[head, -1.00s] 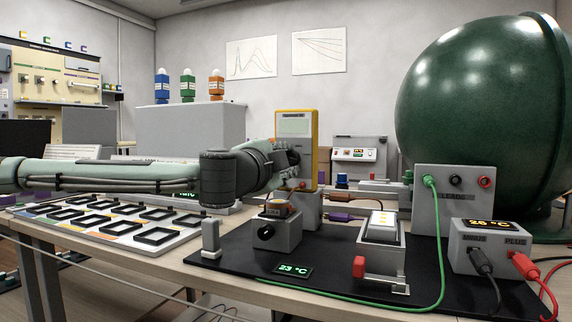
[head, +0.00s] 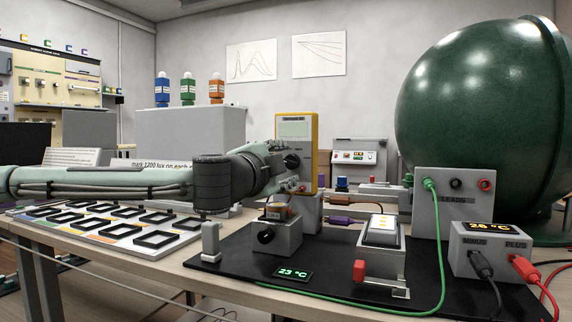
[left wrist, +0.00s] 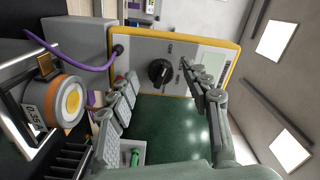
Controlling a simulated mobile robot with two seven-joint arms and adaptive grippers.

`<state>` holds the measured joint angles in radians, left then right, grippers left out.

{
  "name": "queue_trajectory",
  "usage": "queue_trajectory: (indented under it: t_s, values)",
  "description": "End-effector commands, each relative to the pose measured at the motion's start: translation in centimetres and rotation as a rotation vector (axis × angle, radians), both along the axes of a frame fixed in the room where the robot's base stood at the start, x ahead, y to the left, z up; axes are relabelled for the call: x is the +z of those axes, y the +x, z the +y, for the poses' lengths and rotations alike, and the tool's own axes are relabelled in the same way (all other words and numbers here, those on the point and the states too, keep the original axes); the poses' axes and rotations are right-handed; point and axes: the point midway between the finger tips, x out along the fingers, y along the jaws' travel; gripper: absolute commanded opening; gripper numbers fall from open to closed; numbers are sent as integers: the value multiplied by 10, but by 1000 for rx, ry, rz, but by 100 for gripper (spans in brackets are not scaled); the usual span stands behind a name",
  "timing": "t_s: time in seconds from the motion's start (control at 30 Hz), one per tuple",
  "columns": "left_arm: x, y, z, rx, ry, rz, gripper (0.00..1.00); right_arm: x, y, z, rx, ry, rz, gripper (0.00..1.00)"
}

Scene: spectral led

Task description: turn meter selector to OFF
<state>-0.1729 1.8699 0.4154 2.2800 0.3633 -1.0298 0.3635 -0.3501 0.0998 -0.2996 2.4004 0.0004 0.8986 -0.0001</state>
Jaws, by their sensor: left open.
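The yellow-edged meter (head: 296,135) stands upright near the middle of the bench in the head view. Its black round selector knob (head: 292,161) is on the grey face. In the left wrist view the meter face (left wrist: 140,55) appears turned sideways, with the selector knob (left wrist: 159,72) in clear sight and small marks around it too small to read. My left gripper (head: 290,165) is at the meter's face in the head view. In the left wrist view its two fingers (left wrist: 160,88) are spread on either side of the knob, apart from it, with nothing between them. My right gripper is not in view.
A clamp fixture with a red knob (head: 360,271) and a green sphere (head: 480,110) stand to the right. A purple cable (left wrist: 80,61) runs to the meter. Black frames lie on a white board (head: 100,228).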

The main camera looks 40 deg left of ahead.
Motion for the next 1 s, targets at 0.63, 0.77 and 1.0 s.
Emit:
queue_trajectory:
  t_s: [0.63,0.77,1.0]
  values:
    - [0,-62,-16,-2,-1,-1,49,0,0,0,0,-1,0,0]
    - [0,-62,-15,-1,-1,-1,49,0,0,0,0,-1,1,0]
    - [0,-61,-15,-1,-1,-1,49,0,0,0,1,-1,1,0]
